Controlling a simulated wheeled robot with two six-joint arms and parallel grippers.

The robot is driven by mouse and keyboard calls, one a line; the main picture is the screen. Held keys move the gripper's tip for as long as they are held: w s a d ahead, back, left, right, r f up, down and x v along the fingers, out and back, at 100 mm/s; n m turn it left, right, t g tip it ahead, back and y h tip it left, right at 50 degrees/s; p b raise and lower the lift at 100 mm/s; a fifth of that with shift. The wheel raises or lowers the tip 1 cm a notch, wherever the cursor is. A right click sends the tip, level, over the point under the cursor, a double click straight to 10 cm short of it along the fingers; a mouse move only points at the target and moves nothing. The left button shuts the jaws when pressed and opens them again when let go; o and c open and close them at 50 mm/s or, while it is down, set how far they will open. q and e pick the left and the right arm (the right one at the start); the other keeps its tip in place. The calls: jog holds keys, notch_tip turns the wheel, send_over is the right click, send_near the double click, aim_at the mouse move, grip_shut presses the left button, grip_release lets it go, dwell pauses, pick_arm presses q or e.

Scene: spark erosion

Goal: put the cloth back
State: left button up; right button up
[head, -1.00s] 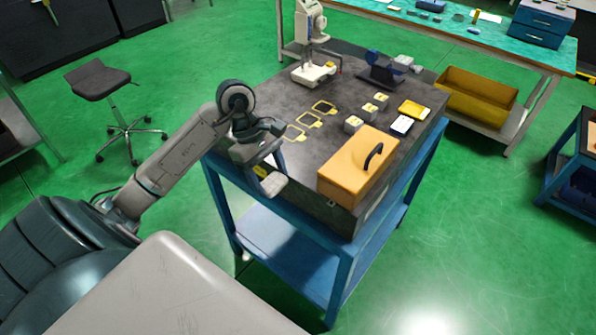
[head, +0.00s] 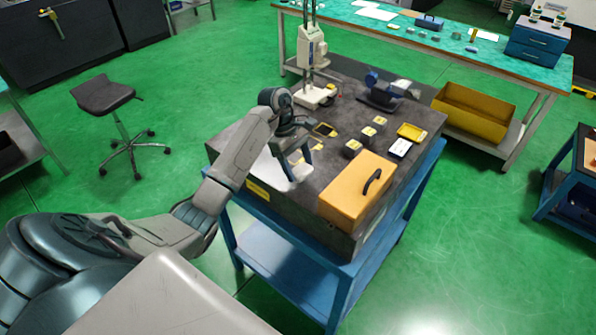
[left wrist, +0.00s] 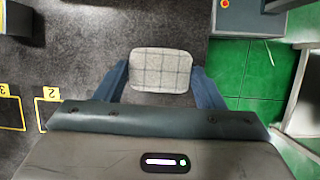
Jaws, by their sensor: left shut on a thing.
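The cloth (left wrist: 161,70) is a grey checked, folded pad. In the left wrist view it sits between the two blue fingers of my left gripper (left wrist: 163,82), which is shut on it. In the head view the cloth (head: 300,173) hangs pale under my left gripper (head: 294,164), over the front left part of the dark-topped table (head: 240,138). I cannot tell whether it touches the top. My right gripper is in neither view.
An orange box with a black handle (head: 350,192) stands close to the right of the cloth. Small blocks (head: 352,148), a yellow tray (head: 411,132) and a white column device (head: 312,60) are farther back. Yellow numbered outlines (left wrist: 12,108) mark the top.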

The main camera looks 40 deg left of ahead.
aim_at(296, 167)
pick_arm(q)
jog(key=shift+s+f+p, duration=0.15)
jog(key=shift+f+p, duration=0.55)
jog(key=shift+f, duration=0.8)
jog(key=shift+f+b, duration=0.1)
jog(key=shift+b, duration=0.2)
jog(key=o, duration=1)
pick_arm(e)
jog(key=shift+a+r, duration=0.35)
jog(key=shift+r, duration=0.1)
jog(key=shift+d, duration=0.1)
